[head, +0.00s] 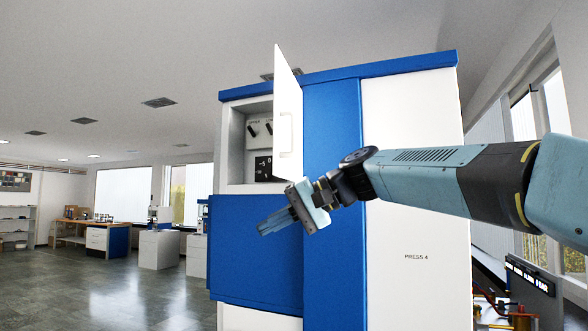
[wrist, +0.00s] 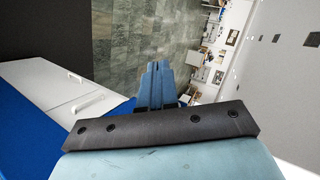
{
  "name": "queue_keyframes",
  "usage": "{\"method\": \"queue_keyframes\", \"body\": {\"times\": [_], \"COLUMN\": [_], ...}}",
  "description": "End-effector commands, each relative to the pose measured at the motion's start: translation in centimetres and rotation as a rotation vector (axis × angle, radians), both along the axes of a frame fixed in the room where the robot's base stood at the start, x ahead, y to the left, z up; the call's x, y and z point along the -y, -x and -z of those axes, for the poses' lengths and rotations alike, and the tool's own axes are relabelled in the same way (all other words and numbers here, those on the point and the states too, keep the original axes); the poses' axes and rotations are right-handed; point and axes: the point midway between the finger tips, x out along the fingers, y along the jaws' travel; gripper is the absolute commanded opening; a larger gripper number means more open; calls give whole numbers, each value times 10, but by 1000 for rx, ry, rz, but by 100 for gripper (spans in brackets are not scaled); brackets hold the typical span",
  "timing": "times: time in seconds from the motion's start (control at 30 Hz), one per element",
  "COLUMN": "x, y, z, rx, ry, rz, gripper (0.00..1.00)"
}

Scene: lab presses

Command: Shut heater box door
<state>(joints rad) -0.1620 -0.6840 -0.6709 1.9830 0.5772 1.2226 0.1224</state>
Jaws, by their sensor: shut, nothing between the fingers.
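The white heater box door (head: 288,115) stands open, swung out from the upper front of the blue and white press cabinet. My gripper (head: 264,226) is below the door, in front of the blue lower panel, fingers together and pointing left and slightly down. No contact with the door shows. In the wrist view my gripper (wrist: 155,70) is shut and empty above the floor.
The cabinet side marked PRESS 4 (head: 415,280) stands behind my arm. In the wrist view white panels with handles (wrist: 72,90) lie at left. Open floor (head: 110,285) extends left, with benches (head: 105,240) far back. Small equipment (head: 510,300) is at lower right.

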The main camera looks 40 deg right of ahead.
Motion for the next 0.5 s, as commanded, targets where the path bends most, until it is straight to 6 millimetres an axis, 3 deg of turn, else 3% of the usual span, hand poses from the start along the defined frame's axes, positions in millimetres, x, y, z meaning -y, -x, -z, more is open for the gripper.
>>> {"method": "queue_keyframes", "body": {"times": [0.03, 0.2, 0.33, 0.5], "x": [30, 112, 155, 178], "y": [7, 39, 64, 79], "z": [-24, -82, -108, -122], "rx": [37, 152, 219, 260], "ry": [-86, -315, -416, -467], "rz": [30, 99, 129, 142], "gripper": [0, 0, 0, 0]}}
